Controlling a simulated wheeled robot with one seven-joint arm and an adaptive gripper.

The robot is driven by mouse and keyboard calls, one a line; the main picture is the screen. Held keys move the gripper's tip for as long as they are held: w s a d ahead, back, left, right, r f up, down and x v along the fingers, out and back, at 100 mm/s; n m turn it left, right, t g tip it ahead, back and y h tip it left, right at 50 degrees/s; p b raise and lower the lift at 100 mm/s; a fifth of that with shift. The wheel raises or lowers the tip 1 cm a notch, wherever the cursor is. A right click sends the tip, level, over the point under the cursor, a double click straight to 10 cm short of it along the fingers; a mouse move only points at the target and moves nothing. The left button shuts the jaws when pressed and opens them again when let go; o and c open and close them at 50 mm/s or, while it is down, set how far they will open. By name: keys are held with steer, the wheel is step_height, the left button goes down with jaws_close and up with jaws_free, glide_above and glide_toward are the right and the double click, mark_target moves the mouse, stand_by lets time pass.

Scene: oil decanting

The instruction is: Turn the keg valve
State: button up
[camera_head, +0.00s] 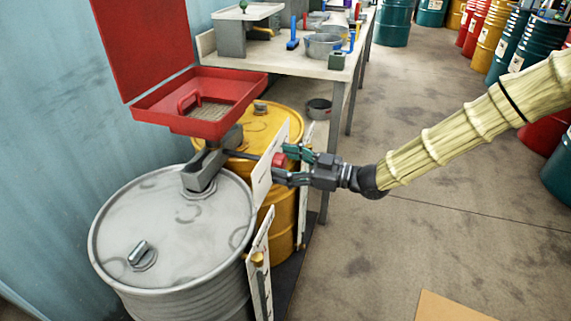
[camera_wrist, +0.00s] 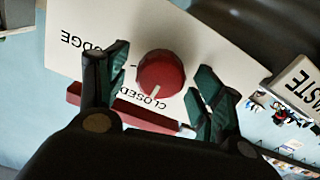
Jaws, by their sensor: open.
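The keg valve's red round knob (camera_wrist: 161,73) sits on a white panel in the wrist view, with a white mark pointing toward the word "CLOSED". It also shows small in the head view (camera_head: 279,160). My gripper (camera_head: 287,165) is open, with its green-padded fingers on either side of the knob. In the wrist view, gaps show between the knob and both fingers. The white panel (camera_wrist: 90,25) carries partly hidden lettering. The grey drum (camera_head: 170,235) and the yellow drum (camera_head: 283,215) stand beside the panel.
A red tray (camera_head: 155,95) with a raised lid stands above the drums. A workbench (camera_head: 290,62) with tools and bowls is behind. A "WASTE" sign (camera_wrist: 300,90) is right in the wrist view. Open floor (camera_head: 370,250) lies right of the drums.

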steer(key=c, duration=1)
steer(key=shift+r+m+p, duration=0.15)
steer(key=shift+m+p, duration=0.15)
steer(key=shift+p, duration=0.3)
steer(key=m+p, duration=0.2)
steer(key=shift+r+p, duration=0.15)
steer(key=shift+p, duration=0.2)
steer(key=m+p, duration=0.4)
steer(key=shift+p, duration=0.4)
steer(key=m+p, duration=0.3)
steer(key=m, duration=0.1)
steer(key=shift+w+m, duration=0.1)
steer(key=shift+m, duration=0.2)
steer(key=shift+f+m+p, duration=0.3)
steer(key=shift+m+p, duration=0.7)
steer(key=shift+m, duration=0.3)
